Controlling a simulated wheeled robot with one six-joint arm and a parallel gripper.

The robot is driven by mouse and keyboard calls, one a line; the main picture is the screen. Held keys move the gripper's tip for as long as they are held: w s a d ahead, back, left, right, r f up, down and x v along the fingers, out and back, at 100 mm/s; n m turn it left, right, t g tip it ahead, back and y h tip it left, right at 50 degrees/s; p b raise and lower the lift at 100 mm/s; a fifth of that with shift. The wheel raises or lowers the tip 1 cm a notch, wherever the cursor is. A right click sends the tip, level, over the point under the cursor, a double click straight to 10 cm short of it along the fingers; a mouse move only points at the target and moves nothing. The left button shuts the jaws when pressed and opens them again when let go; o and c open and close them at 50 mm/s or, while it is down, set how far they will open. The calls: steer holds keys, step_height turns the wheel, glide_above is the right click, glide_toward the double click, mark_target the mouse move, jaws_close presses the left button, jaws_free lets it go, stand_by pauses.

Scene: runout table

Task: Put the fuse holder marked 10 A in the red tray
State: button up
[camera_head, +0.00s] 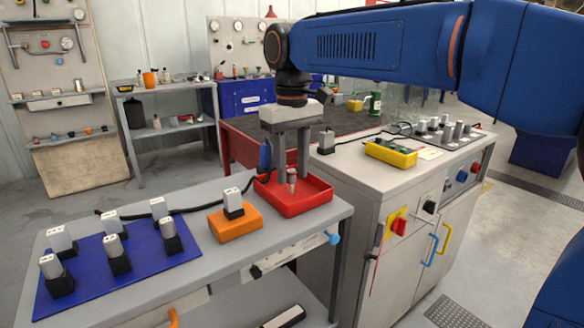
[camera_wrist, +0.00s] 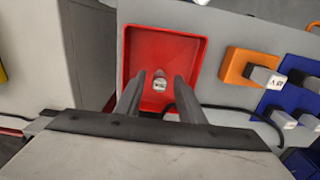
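The red tray (camera_head: 310,205) lies on the grey bench; it also shows in the wrist view (camera_wrist: 200,48). A small pale fuse holder (camera_head: 292,177) is upright over the tray floor, between and slightly below my fingertips. My gripper (camera_head: 293,172) points down into the tray. Its fingers (camera_wrist: 159,85) are apart, with red tray showing on both sides of the fuse holder. Several other grey fuse holders (camera_head: 113,247) with dark bases stand on the blue mat (camera_head: 90,285).
An orange block (camera_head: 236,228) bearing another fuse holder (camera_head: 233,200) stands left of the tray. A black cable runs behind them. A grey cabinet to the right carries a yellow block (camera_head: 390,155) and a dark panel with several units (camera_head: 440,130).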

mark_target(292, 171)
step_height(292, 171, up, 12)
steer(key=s+d+f+m+t, duration=0.1)
steer(key=s+d+f+m, duration=0.1)
steer(key=s+d+f, duration=0.45)
steer(key=s+d+f+m+t, duration=0.15)
steer(key=d+f, duration=0.25)
steer(key=d, duration=0.6)
steer(key=s+d+f+m+t, duration=0.1)
steer(key=s+d+f, duration=0.4)
steer(key=f, duration=0.5)
steer(key=s+d+f+m+t, duration=0.1)
steer(key=s+d+f+m, duration=0.1)
steer(key=s+d+f, duration=0.4)
steer(key=s+f, duration=0.3)
steer(key=f, duration=0.1)
steer(key=shift+s+f, duration=0.15)
steer(key=shift+f, duration=0.25)
steer(key=shift+d, duration=0.1)
